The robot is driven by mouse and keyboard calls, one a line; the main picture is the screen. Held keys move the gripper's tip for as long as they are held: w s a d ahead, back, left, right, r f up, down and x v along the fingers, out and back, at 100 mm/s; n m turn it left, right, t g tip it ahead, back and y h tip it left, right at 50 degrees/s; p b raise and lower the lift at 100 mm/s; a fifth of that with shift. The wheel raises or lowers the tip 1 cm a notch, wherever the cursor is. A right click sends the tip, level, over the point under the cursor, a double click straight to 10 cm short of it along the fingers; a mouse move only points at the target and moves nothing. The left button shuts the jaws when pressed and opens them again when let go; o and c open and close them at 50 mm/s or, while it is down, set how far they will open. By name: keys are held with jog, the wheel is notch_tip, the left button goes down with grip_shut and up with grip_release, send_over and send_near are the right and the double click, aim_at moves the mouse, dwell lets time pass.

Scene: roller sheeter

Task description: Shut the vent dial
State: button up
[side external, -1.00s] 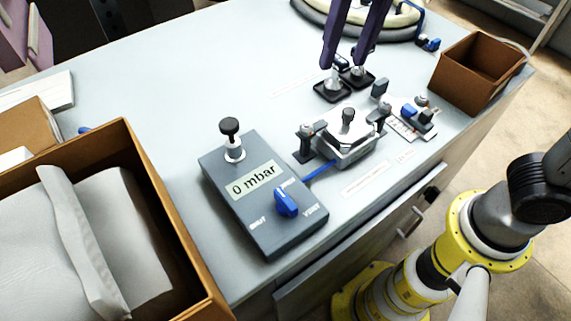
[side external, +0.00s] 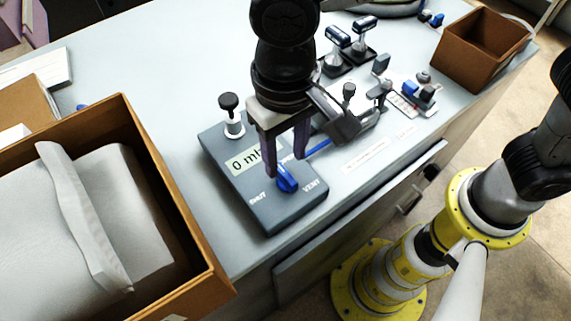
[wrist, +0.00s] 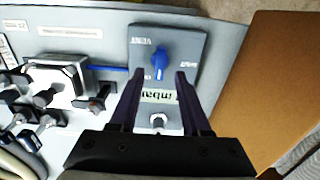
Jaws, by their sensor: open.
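The blue vent dial (side external: 287,180) sits on a dark grey control box (side external: 290,212) with SHUT and VENT lettered on either side of its near end. The dial also shows in the wrist view (wrist: 161,62), its long side running roughly up and down between the two words; I cannot tell which end is its pointer. My gripper (side external: 286,165) is open and points down over the box, its two purple fingers on either side of the dial in the side view. In the wrist view my fingertips (wrist: 160,73) lie just below the dial's middle. Contact cannot be told.
A black-topped knob (side external: 230,108) stands on the box's far corner, beside the partly covered 0 mbar display. A cardboard box (side external: 170,178) with grey padding stands left. A metal clamp fixture lies right of the control box, with a brown bin (side external: 478,62) behind.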

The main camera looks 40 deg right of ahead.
aim_at(285, 173)
jog(key=shift+f, duration=2.2)
grip_shut()
